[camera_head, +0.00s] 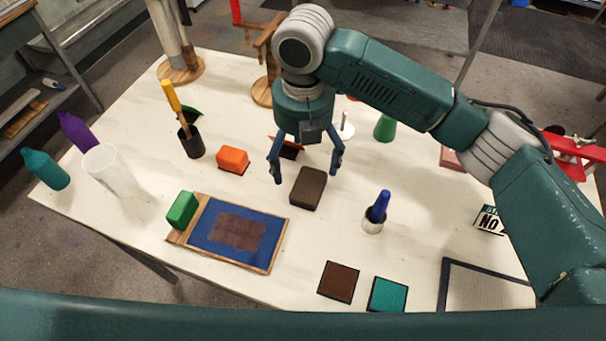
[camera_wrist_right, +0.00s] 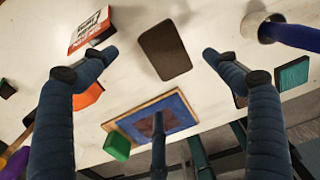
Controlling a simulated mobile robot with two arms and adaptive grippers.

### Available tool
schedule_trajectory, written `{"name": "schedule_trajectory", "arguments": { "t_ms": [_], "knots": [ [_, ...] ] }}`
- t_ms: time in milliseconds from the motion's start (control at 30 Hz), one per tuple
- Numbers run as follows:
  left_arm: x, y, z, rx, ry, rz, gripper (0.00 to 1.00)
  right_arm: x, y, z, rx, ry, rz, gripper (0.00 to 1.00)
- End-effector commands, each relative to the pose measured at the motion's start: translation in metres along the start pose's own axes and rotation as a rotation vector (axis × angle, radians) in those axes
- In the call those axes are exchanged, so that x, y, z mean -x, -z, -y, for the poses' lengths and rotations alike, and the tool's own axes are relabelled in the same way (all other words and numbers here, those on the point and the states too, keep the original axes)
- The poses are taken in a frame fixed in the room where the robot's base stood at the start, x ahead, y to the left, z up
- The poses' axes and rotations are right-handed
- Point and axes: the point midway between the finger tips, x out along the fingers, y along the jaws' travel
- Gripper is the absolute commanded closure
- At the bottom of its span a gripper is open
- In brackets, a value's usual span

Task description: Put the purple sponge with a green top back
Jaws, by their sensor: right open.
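No sponge with a clearly purple body shows. A green block (camera_head: 182,210) sits on the left end of a wooden board (camera_head: 273,256) with a blue panel and a brown patch; it also shows in the right wrist view (camera_wrist_right: 117,146), and its underside is hidden. A dark brown block (camera_head: 308,188) lies on the table right of the board. My right gripper (camera_head: 305,175) is open and empty above the brown block, fingers spread and pointing down. In the right wrist view the brown block (camera_wrist_right: 165,50) lies between the finger lines. My left gripper is not in view.
An orange block (camera_head: 233,159) and a black cup (camera_head: 191,146) stand behind the board. A translucent container (camera_head: 109,170) is at left. A blue-handled tool in a holder (camera_head: 373,222) stands at right. Brown (camera_head: 339,281) and teal (camera_head: 387,294) pads lie in front.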

Motion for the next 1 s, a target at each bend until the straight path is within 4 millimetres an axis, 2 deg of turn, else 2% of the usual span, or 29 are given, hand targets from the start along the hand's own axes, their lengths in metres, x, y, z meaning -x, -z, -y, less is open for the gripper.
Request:
{"name": "schedule_trajectory", "arguments": {
  "t_ms": [133,300,1000],
  "knots": [
    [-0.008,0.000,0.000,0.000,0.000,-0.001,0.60,0.026,0.000,-0.001,0.001,-0.002,0.001,0.12],
    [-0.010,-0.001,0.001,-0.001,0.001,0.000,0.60,0.043,0.000,-0.001,0.000,-0.001,-0.001,0.12],
    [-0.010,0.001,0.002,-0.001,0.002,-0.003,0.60,0.046,0.000,0.000,0.000,0.001,-0.002,0.12]
  ]
}}
